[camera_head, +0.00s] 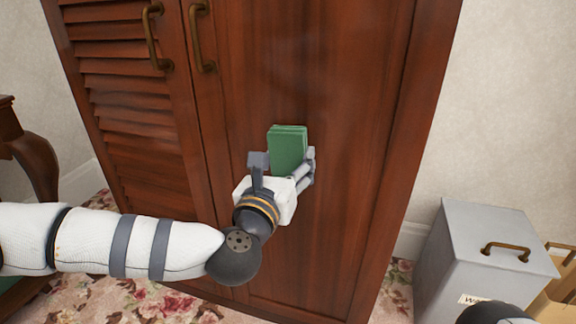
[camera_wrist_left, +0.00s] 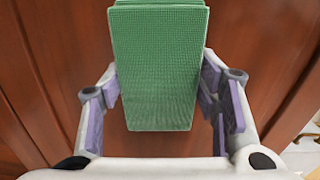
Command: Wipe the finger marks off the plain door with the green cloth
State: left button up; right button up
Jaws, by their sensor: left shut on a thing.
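The plain door (camera_head: 345,110) is the right-hand, smooth reddish-brown door of a wooden wardrobe, and it looks closed. I cannot clearly make out finger marks on it. The green cloth (camera_head: 287,146) is a folded, block-like pad in front of the middle of this door. My left gripper (camera_head: 285,162) is shut on the cloth, with a finger on each side. The left wrist view shows the textured cloth (camera_wrist_left: 158,75) between the grey fingers, with the door behind. Whether the cloth touches the door I cannot tell. My right gripper is not in view.
A louvred door (camera_head: 125,100) is on the left, with brass handles (camera_head: 203,40) near the seam. A grey lidded box (camera_head: 475,255) with a brass handle stands on the floor at the right. Dark curved wooden furniture (camera_head: 30,150) stands at the left edge.

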aim_at(326, 159)
pick_arm(q)
jog(key=shift+s+d+f+b, duration=0.15)
jog(key=shift+s+d, duration=0.4)
jog(key=shift+d, duration=1.15)
jog(key=shift+s+d+b, duration=0.2)
jog(key=shift+s+d, duration=0.4)
jog(key=shift+d, duration=1.15)
jog(key=shift+s+d+f+b, duration=0.15)
jog(key=shift+s+d, duration=0.4)
jog(key=shift+d, duration=1.15)
jog(key=shift+w+r, duration=0.1)
jog(key=shift+w, duration=0.05)
jog(key=shift+w+a+r, duration=0.1)
jog(key=shift+w+a, duration=0.15)
jog(key=shift+a, duration=0.4)
jog(key=shift+w+a+f, duration=0.1)
jog(key=shift+w+a, duration=0.15)
jog(key=shift+a, duration=0.4)
jog(key=shift+w+a+r, duration=0.1)
jog(key=shift+w+a, duration=0.15)
jog(key=shift+a, duration=0.4)
jog(key=shift+w+a, duration=0.3)
jog(key=shift+a, duration=0.8)
jog(key=shift+w+a, duration=0.3)
jog(key=shift+a, duration=0.75)
jog(key=shift+w+a, duration=0.3)
jog(key=shift+a, duration=0.8)
jog(key=shift+s, duration=0.1)
